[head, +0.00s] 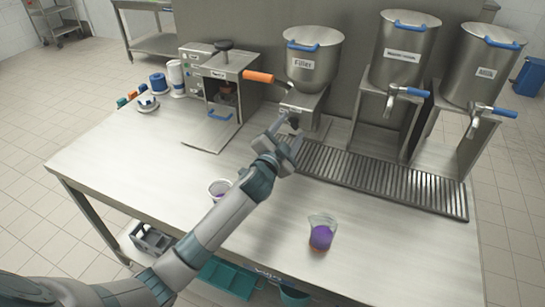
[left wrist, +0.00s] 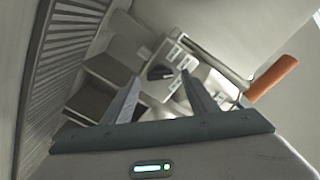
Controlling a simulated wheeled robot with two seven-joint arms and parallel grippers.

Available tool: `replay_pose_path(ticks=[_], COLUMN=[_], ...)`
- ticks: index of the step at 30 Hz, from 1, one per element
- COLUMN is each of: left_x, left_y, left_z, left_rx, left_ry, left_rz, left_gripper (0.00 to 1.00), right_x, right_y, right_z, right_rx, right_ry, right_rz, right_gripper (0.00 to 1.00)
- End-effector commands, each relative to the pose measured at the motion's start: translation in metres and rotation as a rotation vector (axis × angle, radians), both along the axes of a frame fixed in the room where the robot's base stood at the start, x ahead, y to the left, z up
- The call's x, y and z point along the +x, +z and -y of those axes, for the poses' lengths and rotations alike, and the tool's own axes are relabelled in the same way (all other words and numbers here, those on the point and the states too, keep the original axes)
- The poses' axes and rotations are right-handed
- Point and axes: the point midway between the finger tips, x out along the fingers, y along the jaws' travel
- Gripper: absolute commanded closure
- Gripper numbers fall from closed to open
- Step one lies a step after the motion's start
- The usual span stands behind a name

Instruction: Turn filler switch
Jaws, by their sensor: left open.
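The filler (head: 312,62) is a steel hopper labelled "Filler" on a metal base (head: 303,104), with an orange handle (head: 258,77) sticking out to the left. In the left wrist view, a panel with white labels and a black switch-like part (left wrist: 160,72) shows beyond my fingers, and the orange handle (left wrist: 272,78) is at the right. My left gripper (head: 290,128) is open and empty, just in front of the filler's base. It also shows in the left wrist view (left wrist: 157,98), its fingers apart from the black part. I cannot tell the switch's position. My right gripper is out of view.
A steel machine (head: 215,95) stands left of the filler. Two dispensers (head: 404,50) with blue-handled taps stand right, behind a slotted drain grate (head: 385,180). A cup with purple content (head: 321,235) stands at the front. Another cup (head: 219,188) is beside my left arm.

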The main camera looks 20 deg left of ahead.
Motion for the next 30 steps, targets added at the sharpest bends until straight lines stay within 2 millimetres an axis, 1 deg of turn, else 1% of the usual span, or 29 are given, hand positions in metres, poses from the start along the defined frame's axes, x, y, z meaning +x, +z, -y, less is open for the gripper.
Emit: replay_pose_path(ticks=[8,21,25,30], left_x=[-0.043,-0.127,-0.145,-0.157], left_y=[-0.002,-0.003,-0.002,-0.001], left_z=[-0.002,-0.004,-0.005,-0.006], left_rx=[0.000,-0.001,0.000,0.001], left_ry=[-0.001,-0.001,-0.001,0.000], left_rz=[0.001,-0.001,0.001,0.000], left_gripper=[0.47,0.47,0.47,0.47], right_x=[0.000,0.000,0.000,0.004], right_y=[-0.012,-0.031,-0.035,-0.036], right_z=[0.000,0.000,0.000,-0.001], right_rx=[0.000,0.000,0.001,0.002], right_ry=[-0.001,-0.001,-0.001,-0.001], right_rz=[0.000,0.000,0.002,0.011], right_gripper=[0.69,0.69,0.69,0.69])
